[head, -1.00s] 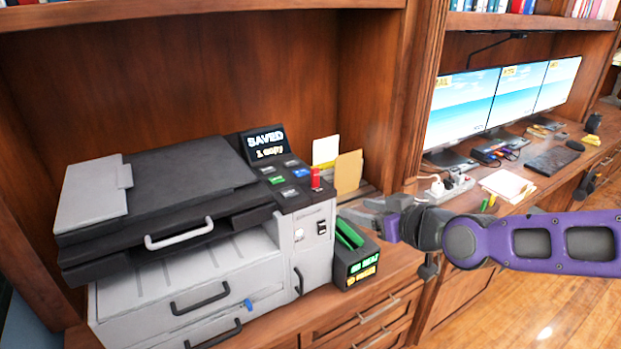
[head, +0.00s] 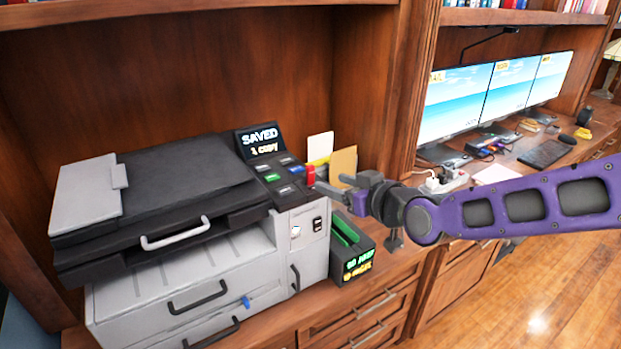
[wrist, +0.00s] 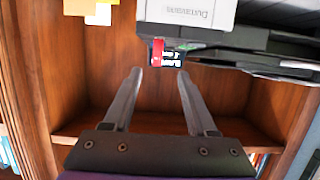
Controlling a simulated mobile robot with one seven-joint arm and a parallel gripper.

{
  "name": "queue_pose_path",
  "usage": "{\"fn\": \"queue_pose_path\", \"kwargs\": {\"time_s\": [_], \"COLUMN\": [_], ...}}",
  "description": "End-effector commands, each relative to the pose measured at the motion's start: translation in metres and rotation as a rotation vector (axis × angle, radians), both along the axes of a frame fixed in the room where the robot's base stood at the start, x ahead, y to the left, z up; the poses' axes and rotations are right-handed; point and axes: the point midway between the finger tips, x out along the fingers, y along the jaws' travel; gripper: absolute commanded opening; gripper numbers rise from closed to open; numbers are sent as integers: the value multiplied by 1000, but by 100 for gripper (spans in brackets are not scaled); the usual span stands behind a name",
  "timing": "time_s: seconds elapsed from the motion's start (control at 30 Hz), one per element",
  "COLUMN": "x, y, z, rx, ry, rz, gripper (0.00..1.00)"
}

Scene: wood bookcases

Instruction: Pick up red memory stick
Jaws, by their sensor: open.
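The red memory stick (head: 311,176) stands upright at the right end of the printer's control panel. In the wrist view the red stick (wrist: 157,52) shows just beyond the fingertips, in line with the gap between them and nearer the left finger. My gripper (head: 331,184) is open and empty, just right of the stick, reaching in from the right. In the wrist view the two fingers of my gripper (wrist: 160,75) are spread with nothing between them. I cannot tell exactly how far the tips are from the stick.
The grey and black printer (head: 170,250) fills the left of the counter, with a screen (head: 260,142) reading "SAVED 1 COPY". A small black box with green slots (head: 352,250) stands at its right, below my gripper. Paper cards (head: 343,160) stand behind. Monitors (head: 459,103) are farther right.

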Motion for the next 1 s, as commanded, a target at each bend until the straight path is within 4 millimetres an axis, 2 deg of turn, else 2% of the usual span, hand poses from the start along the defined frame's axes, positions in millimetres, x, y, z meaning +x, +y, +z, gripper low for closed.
{"fn": "queue_pose_path", "kwargs": {"time_s": [0.4,0.73,1.0], "x": [36,50,78], "y": [25,33,49], "z": [-16,-19,-25], "rx": [-1,-1,1], "ry": [-1,-2,-1], "rz": [3,2,2], "gripper": [57,57,57]}}
